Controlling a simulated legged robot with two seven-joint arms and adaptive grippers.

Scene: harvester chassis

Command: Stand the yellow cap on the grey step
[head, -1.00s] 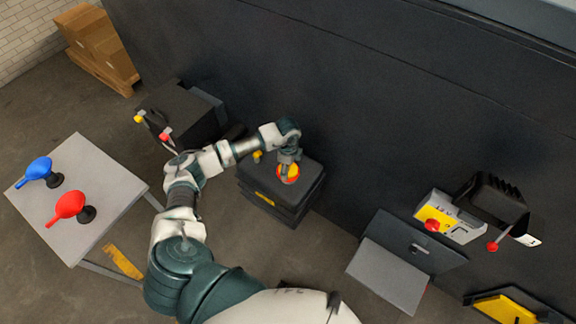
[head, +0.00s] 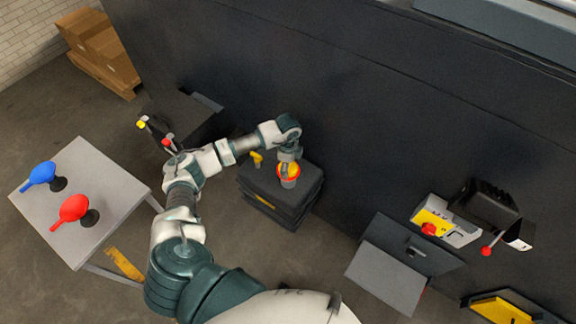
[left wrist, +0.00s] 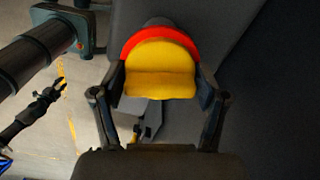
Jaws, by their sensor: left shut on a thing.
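The yellow cap (head: 293,168) is at my left gripper (head: 289,170), above the dark box by the wall. In the left wrist view the cap (left wrist: 160,70) sits between the two fingers of the left gripper (left wrist: 160,88), which is shut on it. A red ring (left wrist: 146,42) shows around the cap's far edge, with a grey round part behind it. I cannot tell whether the cap still touches that part. The grey step (head: 385,281) is a flat light plate at right, below a dark panel, with nothing on it. My right gripper is not in view.
The dark box (head: 272,210) stands under the gripper, with a small yellow handle (head: 257,158) on top. A grey table (head: 50,222) at left holds a blue funnel (head: 39,175) and a red funnel (head: 72,210). A yellow-grey unit (head: 442,222) with red knobs is at right.

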